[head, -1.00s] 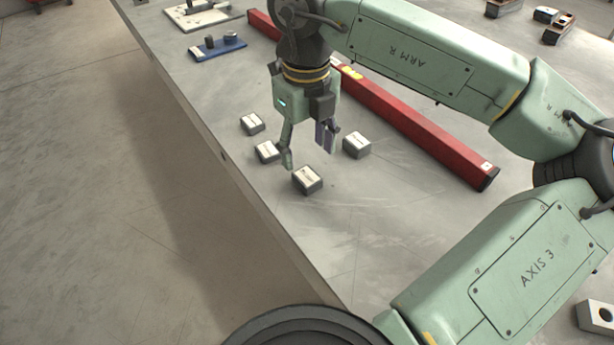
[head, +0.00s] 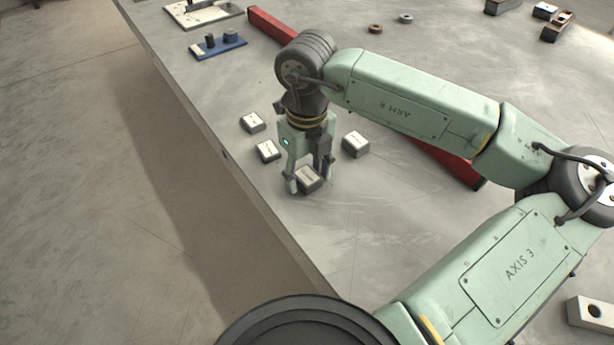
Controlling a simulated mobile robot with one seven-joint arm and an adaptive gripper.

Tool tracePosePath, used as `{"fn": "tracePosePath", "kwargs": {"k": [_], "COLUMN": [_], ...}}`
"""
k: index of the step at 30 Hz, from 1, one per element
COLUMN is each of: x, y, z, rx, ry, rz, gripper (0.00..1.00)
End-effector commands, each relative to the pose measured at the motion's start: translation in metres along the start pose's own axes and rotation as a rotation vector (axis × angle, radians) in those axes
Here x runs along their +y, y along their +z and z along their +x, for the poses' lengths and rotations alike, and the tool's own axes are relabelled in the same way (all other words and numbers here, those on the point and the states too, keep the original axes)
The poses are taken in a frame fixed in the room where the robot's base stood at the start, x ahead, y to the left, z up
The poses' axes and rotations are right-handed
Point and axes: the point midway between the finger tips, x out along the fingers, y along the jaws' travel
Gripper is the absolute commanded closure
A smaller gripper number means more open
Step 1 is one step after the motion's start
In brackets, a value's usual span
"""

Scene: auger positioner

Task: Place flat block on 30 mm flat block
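Several small grey blocks with pale labelled tops stand on the table; the labels are too small to read, so I cannot tell which is the 30 mm flat block. My gripper (head: 309,184) points down around the nearest block (head: 308,176), one finger on its left and one on its right. The fingers look about as wide apart as before, so it appears open; contact is not clear. Another block (head: 355,144) stands to the right of the gripper. Two more, one farther back (head: 252,123) and one nearer (head: 268,151), stand to its left.
A long red bar (head: 440,160) lies behind my arm. A blue plate with dark pegs (head: 218,46) and a pale plate (head: 203,13) lie at the far left. The table's left edge runs close by the blocks.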

Motion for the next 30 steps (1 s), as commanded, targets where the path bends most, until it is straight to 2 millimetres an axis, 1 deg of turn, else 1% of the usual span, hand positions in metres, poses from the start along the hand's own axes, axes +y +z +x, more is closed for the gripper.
{"fn": "tracePosePath", "kwargs": {"k": [1, 2, 21, 30], "x": [-0.0001, -0.0001, 0.0000, -0.0001], "y": [0.0000, 0.0000, 0.0000, 0.0002], "z": [-0.0002, -0.0002, -0.0004, -0.0009], "rx": [0.000, 0.000, 0.000, -0.001], "ry": [0.000, 0.000, 0.000, 0.000], "rz": [0.000, 0.000, 0.000, 0.000], "gripper": [0.55, 0.57, 0.99, 1.00]}}
